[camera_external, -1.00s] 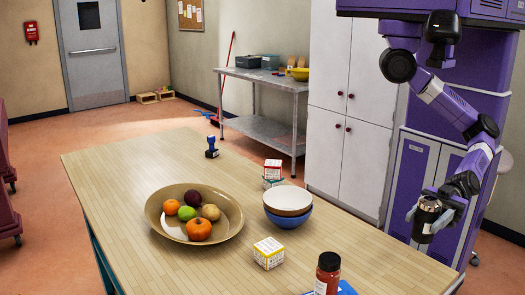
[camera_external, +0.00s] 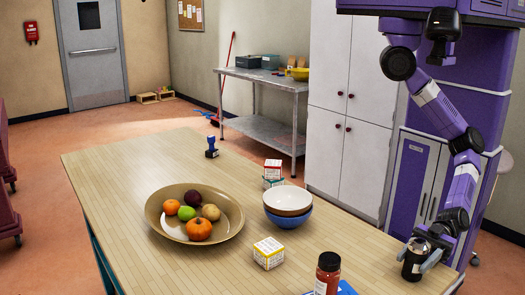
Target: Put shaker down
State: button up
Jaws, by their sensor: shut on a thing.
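The shaker (camera_external: 413,260) is a dark cylinder with a pale band at its top, in the external view at the right edge of the wooden table (camera_external: 200,262). My gripper (camera_external: 421,258) is shut on it, with grey fingers around its upper part. The shaker looks close to upright. Its base is at or just above the table top near the right edge; I cannot tell whether it touches.
A bottle with a dark cap (camera_external: 327,275) and a blue item (camera_external: 346,288) are left of the shaker. A yellow-white box (camera_external: 268,253), stacked bowls (camera_external: 288,203) and a fruit dish (camera_external: 167,229) stand further left.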

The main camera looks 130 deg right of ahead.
jog(key=shift+f, duration=0.1)
jog(key=o, duration=1.5)
jog(key=shift+f, duration=0.1)
jog(key=s+b, duration=0.2)
jog(key=s, duration=0.4)
jog(key=shift+s, duration=0.4)
jog(key=shift+o, duration=0.6)
jog(key=shift+s+d, duration=0.1)
jog(key=shift+s, duration=0.4)
